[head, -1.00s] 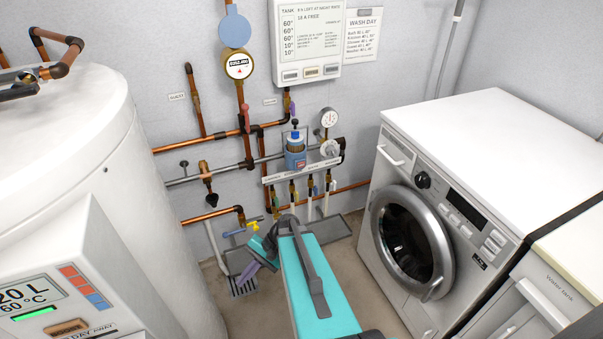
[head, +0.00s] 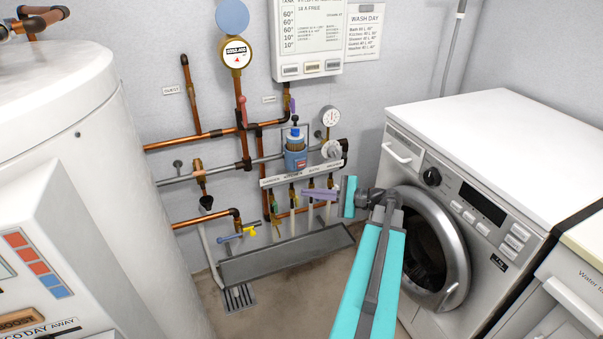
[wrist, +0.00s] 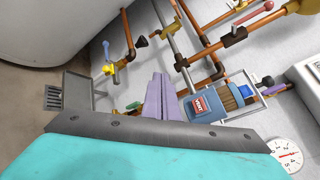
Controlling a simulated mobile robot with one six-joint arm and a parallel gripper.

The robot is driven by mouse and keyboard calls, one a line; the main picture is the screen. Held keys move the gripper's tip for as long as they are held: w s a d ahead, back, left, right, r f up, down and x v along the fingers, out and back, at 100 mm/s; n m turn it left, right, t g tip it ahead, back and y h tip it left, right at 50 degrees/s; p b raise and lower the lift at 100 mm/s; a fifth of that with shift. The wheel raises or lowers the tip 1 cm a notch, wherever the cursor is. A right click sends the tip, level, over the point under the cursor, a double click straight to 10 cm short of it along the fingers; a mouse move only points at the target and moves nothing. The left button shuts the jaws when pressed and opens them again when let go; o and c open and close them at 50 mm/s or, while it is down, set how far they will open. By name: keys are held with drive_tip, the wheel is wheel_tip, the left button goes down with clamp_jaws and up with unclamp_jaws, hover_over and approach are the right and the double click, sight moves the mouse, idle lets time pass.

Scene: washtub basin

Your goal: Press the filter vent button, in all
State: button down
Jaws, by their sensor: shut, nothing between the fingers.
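The filter (head: 295,155) is a blue cup with a blue cap and brown inner part, fixed on the wall pipework. In the wrist view the filter (wrist: 228,103) lies sideways, right of my fingers, with a red patch marked VENT (wrist: 201,104) on its blue base. My gripper (head: 304,193) is below and slightly right of the filter in the head view, its purple fingers pointing left. In the wrist view my gripper (wrist: 158,76) is shut and empty, with a gap between it and the filter. I cannot tell its distance from the wall.
A labelled valve manifold (head: 300,175) runs under the filter, with a pressure gauge (head: 330,116) to its right. A washing machine (head: 455,200) stands close right of my arm. A white tank (head: 75,130) fills the left. A grey floor tray (head: 285,255) lies below.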

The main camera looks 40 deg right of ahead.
drive_tip(key=shift+t, duration=0.6)
drive_tip(key=s+d+r, duration=0.2)
drive_tip(key=d, duration=0.1)
drive_tip(key=shift+r, duration=0.15)
drive_tip(key=shift+w, duration=0.1)
drive_tip(key=b, duration=0.1)
approach(301, 165)
drive_tip(key=w+a, duration=0.4)
drive_tip(key=shift+a+f, duration=0.25)
drive_tip(key=shift+w+d+p, duration=0.3)
drive_tip(key=shift+w+p, duration=0.05)
drive_tip(key=shift+w, duration=0.45)
idle(2.6)
drive_tip(key=shift+s, duration=0.1)
drive_tip(key=shift+s+a, duration=0.3)
drive_tip(key=shift+s, duration=0.4)
